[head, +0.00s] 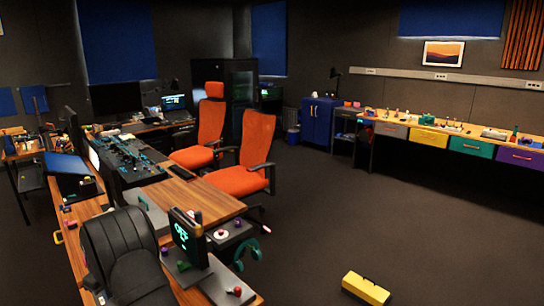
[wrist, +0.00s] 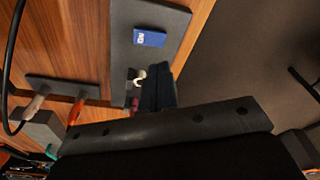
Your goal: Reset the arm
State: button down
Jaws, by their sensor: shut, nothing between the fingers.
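My gripper (wrist: 158,88) shows in the wrist view as dark fingers, close together, with nothing visible between them. They point over a grey panel (wrist: 122,52) set on the wooden desk. A small whitish knob (wrist: 139,77) shows beside the fingers, partly hidden by them; I cannot tell if they touch it. A blue label (wrist: 149,37) lies on the same panel, apart from the fingers. I cannot make out the gripper in the head view. There, a trackball panel (head: 237,230) with a red and white ball (head: 220,234) sits at the desk's right end.
A dark screen with teal signs (head: 187,237), a teal handwheel (head: 247,250) and a red-knobbed stick (head: 237,291) crowd the desk end. An orange lever (wrist: 75,111) and black cable (wrist: 10,60) show in the wrist view. Orange chairs (head: 257,140) and a yellow block (head: 366,288) stand on mostly clear floor.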

notch_tip(320, 180, down, 6)
jog(key=shift+r, duration=0.15)
dwell(0.4)
jog(key=s+d+r+m, duration=0.1)
jog(key=d+r, duration=0.2)
jog(key=r, duration=0.4)
jog(key=s+d+r+m+y, duration=0.1)
jog(key=d+r+m, duration=0.1)
jog(key=r, duration=0.6)
jog(key=s+d+r+m+t, duration=0.1)
jog(key=d+r, duration=0.2)
jog(key=r, duration=0.5)
jog(key=shift+d+r+y, duration=0.15)
jog(key=shift+d+y, duration=0.15)
jog(key=shift+d, duration=0.05)
dwell(0.3)
jog(key=w+a+f+n, duration=0.1)
jog(key=a+f, duration=0.3)
jog(key=f, duration=0.2)
jog(key=w+a+f+n+h, duration=0.1)
jog(key=w+a+f+n, duration=0.1)
jog(key=a+f, duration=0.2)
notch_tip(320, 180, down, 3)
jog(key=shift+f+n+g, duration=0.2)
jog(key=shift+n+g, duration=0.1)
jog(key=shift+g, duration=0.1)
